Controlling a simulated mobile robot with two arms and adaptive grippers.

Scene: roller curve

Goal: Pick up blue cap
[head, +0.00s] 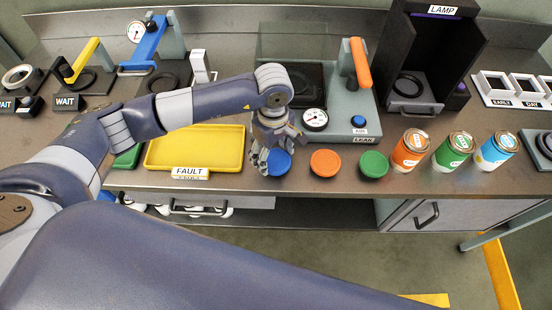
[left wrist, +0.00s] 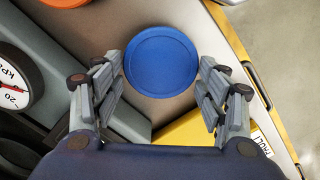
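The blue cap (head: 279,163) is a round disc lying flat on the metal bench, just right of the yellow FAULT tray in the head view. My left gripper (head: 264,158) is directly over its left part and hides some of it. In the left wrist view the whole blue cap (left wrist: 160,62) shows, lying ahead of and between the two spread fingers of the left gripper (left wrist: 163,78). The fingers are open and nothing is held between them. My right gripper is not in either view.
An orange cap (head: 325,163) and a green cap (head: 373,165) lie to the right, then several cans (head: 453,151). The yellow tray (head: 155,160) is close on the left. The leak tester (head: 350,128) with its gauge stands behind. The bench's front edge is near the caps.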

